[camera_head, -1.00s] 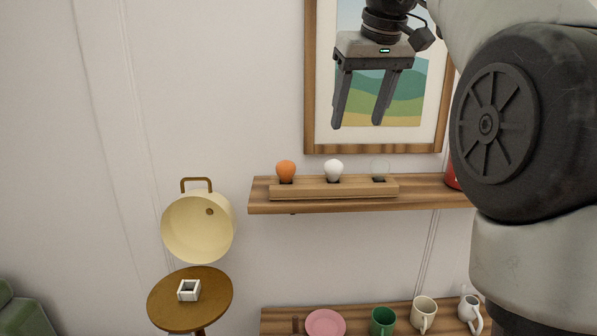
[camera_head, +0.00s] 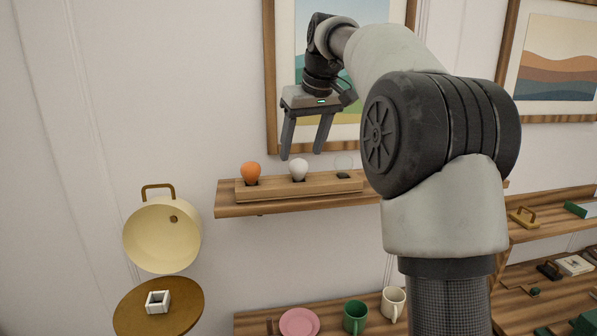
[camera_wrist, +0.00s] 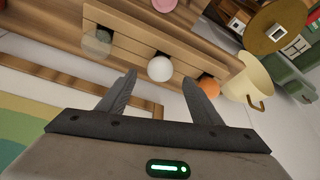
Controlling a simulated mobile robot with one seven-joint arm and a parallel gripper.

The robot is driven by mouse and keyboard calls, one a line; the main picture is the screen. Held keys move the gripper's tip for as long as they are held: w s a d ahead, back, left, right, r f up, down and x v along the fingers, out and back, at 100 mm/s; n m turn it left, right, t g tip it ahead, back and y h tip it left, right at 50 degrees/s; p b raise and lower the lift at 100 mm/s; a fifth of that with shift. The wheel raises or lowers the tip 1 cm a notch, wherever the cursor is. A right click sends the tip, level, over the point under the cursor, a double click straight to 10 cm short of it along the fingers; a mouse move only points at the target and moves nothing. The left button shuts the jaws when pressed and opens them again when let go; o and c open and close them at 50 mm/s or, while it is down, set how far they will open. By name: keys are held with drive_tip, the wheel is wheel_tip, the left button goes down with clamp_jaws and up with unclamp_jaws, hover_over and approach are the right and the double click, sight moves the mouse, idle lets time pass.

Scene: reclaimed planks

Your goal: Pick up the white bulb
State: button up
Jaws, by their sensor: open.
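The white bulb (camera_head: 299,169) stands upright in the middle of a wooden holder (camera_head: 310,188) on the upper wall shelf. An orange bulb (camera_head: 251,173) stands to its left and a clear bulb (camera_head: 344,165) to its right. My gripper (camera_head: 303,156) is open and empty, its fingers pointing down just above the white bulb in the head view. In the wrist view the white bulb (camera_wrist: 160,68) lies beyond and between the two fingertips (camera_wrist: 163,78), with a gap on both sides. The orange bulb (camera_wrist: 208,88) is close to the finger on the right there.
A framed picture (camera_head: 273,80) hangs on the wall behind my gripper. A cream pot (camera_head: 160,238) is left of the shelf, above a round table (camera_head: 190,300) bearing a white square frame (camera_head: 158,302). A lower shelf holds a pink plate (camera_head: 300,323) and mugs (camera_head: 355,317).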

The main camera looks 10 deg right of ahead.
sight(300, 158)
drive_tip(key=shift+x, duration=3.1)
drive_tip(key=c, duration=1.1)
